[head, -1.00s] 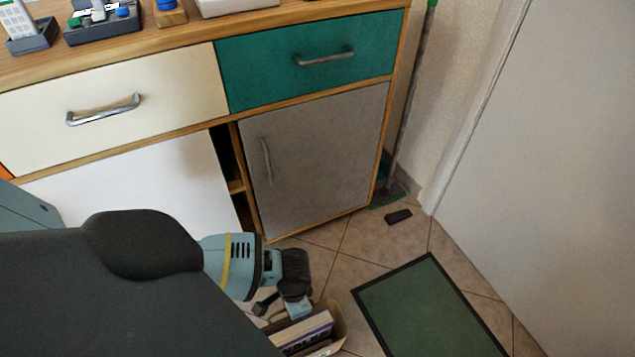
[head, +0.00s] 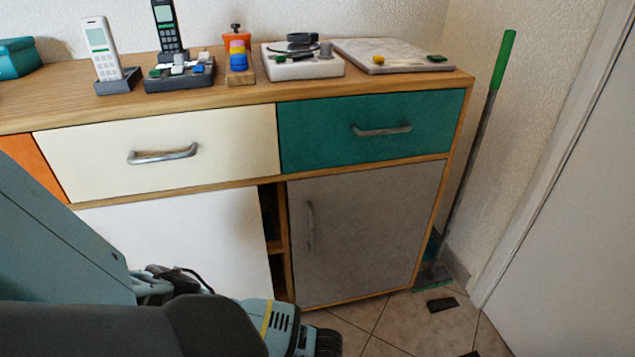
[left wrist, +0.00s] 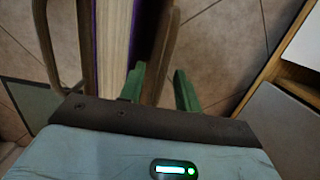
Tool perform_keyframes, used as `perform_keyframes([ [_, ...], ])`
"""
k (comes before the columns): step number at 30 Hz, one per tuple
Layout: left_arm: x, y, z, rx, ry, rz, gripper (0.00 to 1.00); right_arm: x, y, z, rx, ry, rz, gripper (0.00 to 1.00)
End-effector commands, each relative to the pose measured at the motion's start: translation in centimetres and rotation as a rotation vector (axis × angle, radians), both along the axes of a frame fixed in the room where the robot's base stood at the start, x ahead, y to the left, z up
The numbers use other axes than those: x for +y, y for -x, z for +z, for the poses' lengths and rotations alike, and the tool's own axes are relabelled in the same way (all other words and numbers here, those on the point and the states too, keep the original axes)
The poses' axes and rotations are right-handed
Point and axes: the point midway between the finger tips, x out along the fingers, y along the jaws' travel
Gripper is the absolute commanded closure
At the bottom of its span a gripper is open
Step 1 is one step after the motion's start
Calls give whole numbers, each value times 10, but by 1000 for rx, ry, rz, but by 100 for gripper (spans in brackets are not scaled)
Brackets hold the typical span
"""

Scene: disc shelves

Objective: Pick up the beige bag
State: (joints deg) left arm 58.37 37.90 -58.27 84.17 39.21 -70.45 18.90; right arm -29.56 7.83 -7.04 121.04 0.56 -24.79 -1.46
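In the left wrist view, a brown-beige open-topped holder (left wrist: 168,50), which looks like the beige bag, stands below my left gripper. A book (left wrist: 116,45) with pale pages and a purple edge is in it. My right gripper is in neither view.
A sideboard with a cream drawer (head: 170,155), a green drawer (head: 375,130) and a grey door (head: 365,232) stands ahead. Phones and small items are on top. A green-handled broom (head: 468,160) leans at the right. A dark object (head: 442,304) lies on the tiles.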

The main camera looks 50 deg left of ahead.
Motion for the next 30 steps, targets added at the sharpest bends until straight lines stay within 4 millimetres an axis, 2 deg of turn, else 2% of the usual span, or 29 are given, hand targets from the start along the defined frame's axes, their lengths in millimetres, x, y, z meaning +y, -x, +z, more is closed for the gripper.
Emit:
perform_keyframes([
  [1, 1, 2, -11, 5, -2, -1, 67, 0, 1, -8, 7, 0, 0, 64],
  [7, 3, 6, -38, 5, -1, 0, 67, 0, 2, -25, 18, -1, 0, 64],
  [15, 3, 5, -40, 0, 0, 1, 67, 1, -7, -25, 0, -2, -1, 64],
  [16, 3, 5, -40, 0, 0, 1, 68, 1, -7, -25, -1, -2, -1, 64],
  [23, 3, 5, -40, 1, 0, 0, 98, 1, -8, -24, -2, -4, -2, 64],
  [30, 3, 5, -40, 1, 0, 0, 100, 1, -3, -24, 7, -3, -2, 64],
])
